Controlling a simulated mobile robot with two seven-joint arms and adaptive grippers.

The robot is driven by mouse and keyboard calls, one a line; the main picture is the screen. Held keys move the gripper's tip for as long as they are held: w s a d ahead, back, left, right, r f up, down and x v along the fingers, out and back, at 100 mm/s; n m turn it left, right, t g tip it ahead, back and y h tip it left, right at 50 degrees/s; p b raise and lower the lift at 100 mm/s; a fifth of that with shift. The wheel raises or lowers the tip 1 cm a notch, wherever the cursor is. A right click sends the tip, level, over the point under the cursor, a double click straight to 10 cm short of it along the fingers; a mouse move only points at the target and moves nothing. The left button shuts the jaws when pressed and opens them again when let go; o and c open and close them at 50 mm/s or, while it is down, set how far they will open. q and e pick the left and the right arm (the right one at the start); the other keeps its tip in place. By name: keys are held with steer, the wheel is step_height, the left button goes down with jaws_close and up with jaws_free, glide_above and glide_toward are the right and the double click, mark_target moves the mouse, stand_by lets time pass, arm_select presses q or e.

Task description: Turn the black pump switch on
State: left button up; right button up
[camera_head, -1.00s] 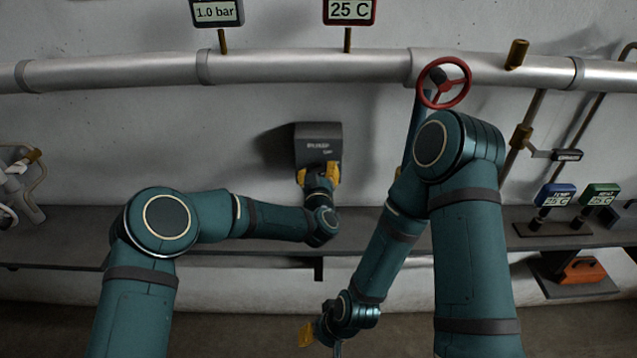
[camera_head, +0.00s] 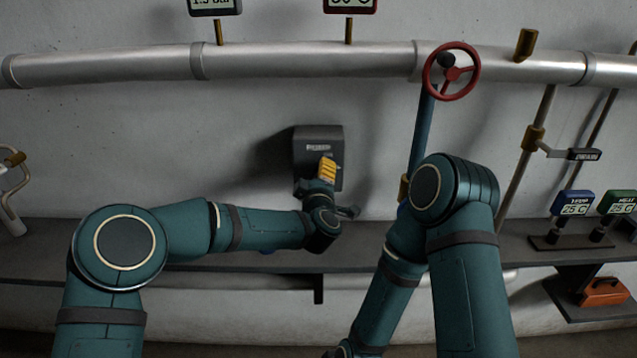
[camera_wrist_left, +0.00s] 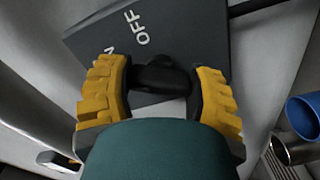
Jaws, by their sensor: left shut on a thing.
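The dark grey pump box (camera_head: 305,145) is fixed to the wall in the middle of the head view. In the left wrist view the box face (camera_wrist_left: 195,35) looks tilted, with OFF readable and the other label partly hidden by a finger. My left gripper (camera_head: 327,170) is at the front of the box. Its yellow fingers are shut on the black switch knob (camera_wrist_left: 160,77), one on each side. In the head view the gripper hides the knob. Which label the knob points to cannot be told. My right gripper is below the picture edge.
A grey pipe (camera_head: 300,62) with a red handwheel (camera_head: 452,71) runs above. A dark shelf (camera_head: 390,240) runs below the box. A blue display (camera_head: 573,203) and a green display (camera_head: 615,203) stand at right. An orange box (camera_head: 605,291) sits lower right.

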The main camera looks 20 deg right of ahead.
arm_select(q)
steer(key=shift+r, duration=0.1)
stand_by(0.4)
steer(key=o, duration=1.2)
steer(key=v, duration=1.2)
